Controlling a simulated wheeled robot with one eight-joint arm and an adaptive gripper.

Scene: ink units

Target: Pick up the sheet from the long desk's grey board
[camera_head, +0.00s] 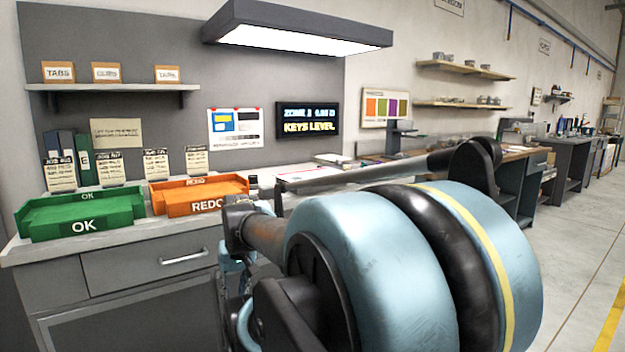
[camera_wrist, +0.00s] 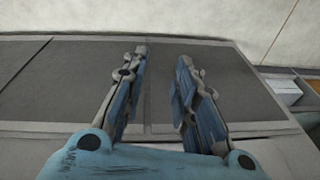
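A printed sheet (camera_head: 235,128) with blue and yellow blocks and red marks at its top edge hangs on the grey board (camera_head: 280,80) behind the long desk (camera_head: 130,250) in the head view. I cannot make out any sheet between the fingers in the wrist view. My gripper (camera_wrist: 160,58) has its two fingers apart with nothing between them, over dark grey panels. In the head view my arm covers much of the desk's right part, and the gripper is mostly hidden behind it.
A green OK tray (camera_head: 85,216) and an orange REDO tray (camera_head: 197,196) stand on the desk. Folders (camera_head: 65,148) stand behind the green tray. A lamp (camera_head: 297,30) overhangs the board, and a dark display (camera_head: 308,120) hangs right of the sheet. Floor is clear at right.

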